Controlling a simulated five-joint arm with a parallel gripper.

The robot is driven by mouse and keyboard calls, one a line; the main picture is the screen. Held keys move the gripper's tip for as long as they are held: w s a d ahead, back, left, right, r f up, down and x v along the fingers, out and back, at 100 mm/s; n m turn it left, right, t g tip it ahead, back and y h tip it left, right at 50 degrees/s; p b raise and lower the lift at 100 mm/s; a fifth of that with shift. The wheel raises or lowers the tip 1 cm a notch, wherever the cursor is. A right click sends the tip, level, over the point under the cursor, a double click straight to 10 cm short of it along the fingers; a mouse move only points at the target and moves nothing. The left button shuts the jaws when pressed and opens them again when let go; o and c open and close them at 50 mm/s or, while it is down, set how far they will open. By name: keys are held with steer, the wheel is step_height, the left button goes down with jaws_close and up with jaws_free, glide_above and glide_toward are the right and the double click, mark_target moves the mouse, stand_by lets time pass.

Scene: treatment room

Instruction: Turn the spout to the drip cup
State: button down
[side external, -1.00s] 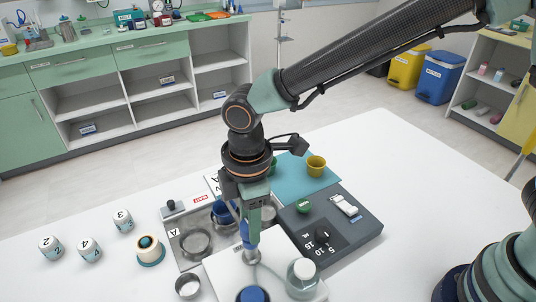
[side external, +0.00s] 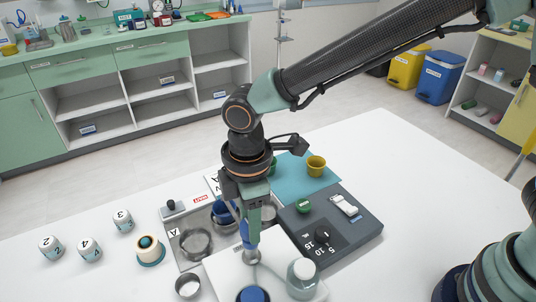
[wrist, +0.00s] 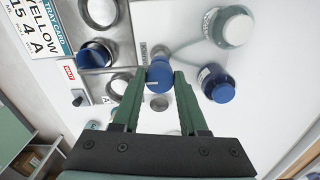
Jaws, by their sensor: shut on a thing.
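My gripper (side external: 251,238) reaches down over the white plate (side external: 222,272) and is shut on the blue spout knob. In the wrist view the blue spout knob (wrist: 158,77) sits between my two fingers; a pale line crosses it. In the side view a steel base shows below my fingertips, but which way the spout points is unclear. A small steel cup (side external: 187,287), likely the drip cup, stands at the plate's left edge.
A blue-capped bottle (wrist: 217,85) and a white-capped bottle (wrist: 232,27) stand on the plate near my gripper. A steel tray (side external: 180,256) with round dishes lies behind. A grey dial box (side external: 360,241) is at right. Numbered white pots (side external: 90,249) stand at left.

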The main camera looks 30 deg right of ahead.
steer(key=shift+s+n, duration=0.1)
steer(key=shift+n, duration=0.2)
steer(key=n, duration=0.3)
steer(key=shift+r+n, duration=0.1)
steer(key=shift+n, duration=0.3)
steer(key=n, duration=0.4)
steer(key=shift+n, duration=0.3)
steer(key=n, duration=0.4)
steer(key=shift+w+n, duration=0.2)
steer(key=shift+n, duration=1.6)
steer(key=shift+c, duration=2.2)
jaws_free()
